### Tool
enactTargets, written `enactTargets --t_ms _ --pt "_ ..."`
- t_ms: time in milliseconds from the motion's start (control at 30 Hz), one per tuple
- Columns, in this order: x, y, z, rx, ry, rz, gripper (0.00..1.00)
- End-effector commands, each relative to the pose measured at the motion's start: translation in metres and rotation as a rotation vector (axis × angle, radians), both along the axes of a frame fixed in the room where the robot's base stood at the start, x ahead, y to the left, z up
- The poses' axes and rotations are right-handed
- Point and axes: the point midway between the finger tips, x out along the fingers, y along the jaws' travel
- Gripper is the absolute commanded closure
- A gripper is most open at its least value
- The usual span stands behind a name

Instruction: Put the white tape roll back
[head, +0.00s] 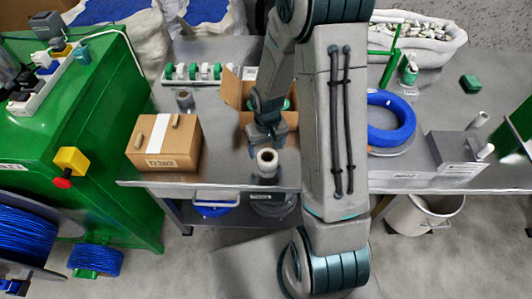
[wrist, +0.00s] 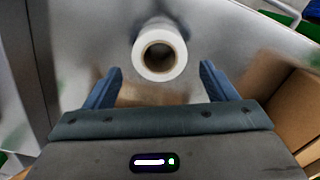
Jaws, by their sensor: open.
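The white tape roll (head: 266,158) stands upright near the front edge of the grey table (head: 225,148). It shows in the wrist view as a white ring around a brown core (wrist: 160,50), at top centre. My gripper (head: 267,146) is just behind the roll in the head view. In the wrist view its two blue-grey fingers (wrist: 161,78) are spread apart and empty, with the roll beyond their tips. I cannot tell whether any finger touches the roll.
A closed cardboard box (head: 164,143) stands to the left, and an open carton (head: 232,92) is behind my gripper, partly hidden by my arm. A dark roll (head: 185,98) and a rack of green-and-white spools (head: 205,72) are further back. A blue cable coil (head: 404,120) lies right of my arm.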

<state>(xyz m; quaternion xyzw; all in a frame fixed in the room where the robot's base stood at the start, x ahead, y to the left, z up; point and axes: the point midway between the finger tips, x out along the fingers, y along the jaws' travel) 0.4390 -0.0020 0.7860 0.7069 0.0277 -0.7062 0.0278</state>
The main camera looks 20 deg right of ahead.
Motion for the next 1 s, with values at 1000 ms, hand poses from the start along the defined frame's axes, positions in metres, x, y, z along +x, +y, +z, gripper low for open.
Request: enactTargets --t_ms 1000 --pt "-0.060 -0.003 0.180 -0.037 -0.130 -0.047 0.21"
